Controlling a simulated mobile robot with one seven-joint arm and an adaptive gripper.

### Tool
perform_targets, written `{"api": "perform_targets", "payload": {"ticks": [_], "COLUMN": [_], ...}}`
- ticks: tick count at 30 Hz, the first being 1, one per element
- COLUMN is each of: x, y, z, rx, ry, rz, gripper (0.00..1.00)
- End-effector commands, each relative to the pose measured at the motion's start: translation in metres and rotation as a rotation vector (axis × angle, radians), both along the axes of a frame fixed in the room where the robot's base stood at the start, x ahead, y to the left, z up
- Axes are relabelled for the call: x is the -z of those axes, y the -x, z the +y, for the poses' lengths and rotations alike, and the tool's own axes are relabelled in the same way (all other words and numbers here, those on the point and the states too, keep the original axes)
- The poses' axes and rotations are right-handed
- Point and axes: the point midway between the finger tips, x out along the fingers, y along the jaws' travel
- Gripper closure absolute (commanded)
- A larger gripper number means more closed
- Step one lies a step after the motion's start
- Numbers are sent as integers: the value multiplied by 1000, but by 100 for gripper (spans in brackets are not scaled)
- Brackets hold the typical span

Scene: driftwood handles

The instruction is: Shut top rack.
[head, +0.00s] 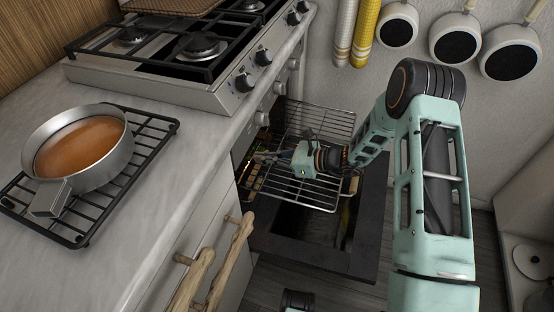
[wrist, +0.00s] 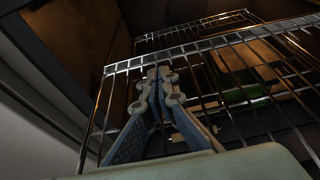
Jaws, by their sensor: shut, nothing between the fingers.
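The top rack (head: 300,190) is a wire oven rack that sticks out of the oven over the lowered oven door (head: 365,235). My arm hides part of it in the head view. My gripper (head: 260,157) is at the rack, pointing toward the oven opening. In the wrist view the wire rack (wrist: 235,95) fills the middle, with a raised bar across it. My gripper's fingers (wrist: 158,72) are together and empty, with their tips just below that bar. I cannot tell whether they touch it.
A pot of orange-brown soup (head: 82,150) sits on a black cooling rack (head: 150,150) on the counter (head: 185,160). The stove (head: 190,70) is above the oven. Driftwood handles (head: 225,265) stick out from the cabinet front. Pans (head: 455,40) hang on the back wall.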

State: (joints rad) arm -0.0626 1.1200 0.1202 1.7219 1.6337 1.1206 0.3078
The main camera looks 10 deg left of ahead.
Motion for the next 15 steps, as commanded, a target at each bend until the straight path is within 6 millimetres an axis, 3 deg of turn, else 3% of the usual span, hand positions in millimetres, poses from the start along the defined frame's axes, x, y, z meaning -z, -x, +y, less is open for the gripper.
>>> {"api": "perform_targets", "payload": {"ticks": [6,15], "x": [6,4], "y": [-2,-5], "z": [38,53], "rx": [-4,0], "ry": [1,1], "rz": [-2,-1], "gripper": [100,100]}}
